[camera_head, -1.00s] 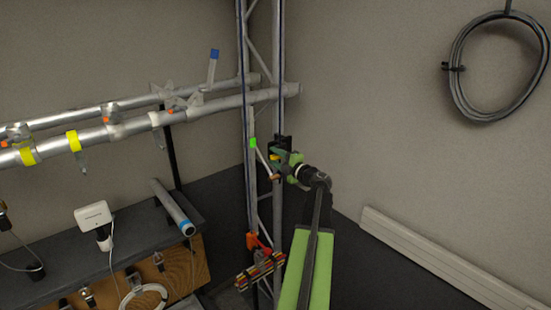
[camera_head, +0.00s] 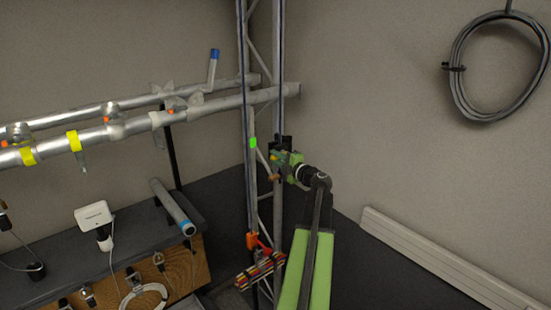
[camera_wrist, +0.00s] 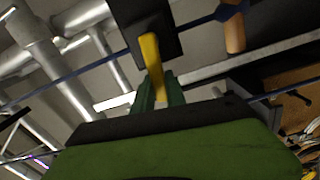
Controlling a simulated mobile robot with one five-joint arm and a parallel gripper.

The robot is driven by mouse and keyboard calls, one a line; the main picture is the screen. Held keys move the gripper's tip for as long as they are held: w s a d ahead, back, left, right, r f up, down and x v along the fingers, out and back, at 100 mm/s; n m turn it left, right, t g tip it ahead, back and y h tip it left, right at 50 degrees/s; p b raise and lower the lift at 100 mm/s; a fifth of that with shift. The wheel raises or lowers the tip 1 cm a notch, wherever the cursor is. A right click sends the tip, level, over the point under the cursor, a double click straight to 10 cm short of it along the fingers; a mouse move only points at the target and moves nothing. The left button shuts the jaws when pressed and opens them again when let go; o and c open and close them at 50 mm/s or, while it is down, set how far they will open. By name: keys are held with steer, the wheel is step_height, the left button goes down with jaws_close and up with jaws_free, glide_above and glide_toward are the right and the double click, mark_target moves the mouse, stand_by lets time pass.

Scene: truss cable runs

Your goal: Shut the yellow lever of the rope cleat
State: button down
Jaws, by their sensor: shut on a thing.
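The rope cleat has a black body (camera_wrist: 145,25), seen at the top of the wrist view. Its yellow lever (camera_wrist: 151,55) reaches from that body down to my gripper (camera_wrist: 158,92). The green fingers are shut on the lever's end. In the head view the black cleat (camera_head: 282,141) sits on the upright truss, with my gripper (camera_head: 276,157) against it. My gripper hides most of the lever there. A blue rope (camera_wrist: 85,70) runs past the cleat in the wrist view.
The upright lattice truss (camera_head: 278,100) stands in the corner beside the cleat. Silver pipes (camera_head: 130,127) with clamps run to the left. A dark bench (camera_head: 150,225) with tools stands at lower left. A coiled cable (camera_head: 456,85) hangs on the right wall.

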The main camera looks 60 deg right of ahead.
steer(key=shift+f, duration=0.1)
stand_by(0.7)
steer(key=shift+f+n+b, duration=0.25)
steer(key=shift+n+b, duration=0.05)
steer(key=shift+n, duration=0.1)
steer(key=shift+f+n, duration=0.1)
steer(key=shift+n, duration=0.4)
steer(key=c, duration=1.4)
jaws_free()
steer(key=shift+o, duration=0.2)
